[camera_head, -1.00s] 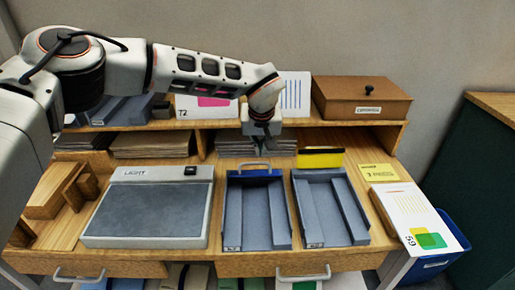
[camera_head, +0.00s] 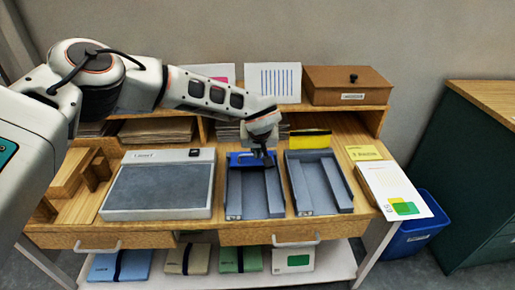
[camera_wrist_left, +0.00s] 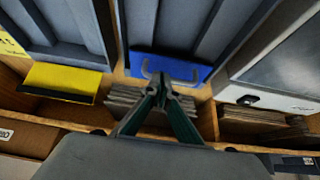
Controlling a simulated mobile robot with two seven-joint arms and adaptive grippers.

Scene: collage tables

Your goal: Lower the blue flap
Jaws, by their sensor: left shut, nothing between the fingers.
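The blue flap (camera_head: 238,157) is at the back end of the left grey tray (camera_head: 234,203). Its pale handle shows in the wrist view, on the near edge of the flap (camera_wrist_left: 205,72). My left gripper (camera_head: 262,163) is over the flap and hides part of it in the head view. In the wrist view the left gripper's fingertips (camera_wrist_left: 162,80) are together and empty, at the handle. I cannot tell whether they touch it. The flap's exact tilt is unclear. My right gripper is in neither view.
A second grey tray (camera_head: 318,187) with a raised yellow flap (camera_head: 310,140) stands right beside it. A light box (camera_head: 157,189) is on the left. A shelf with paper stacks and a brown box (camera_head: 346,86) is behind. Cards lie at the right edge.

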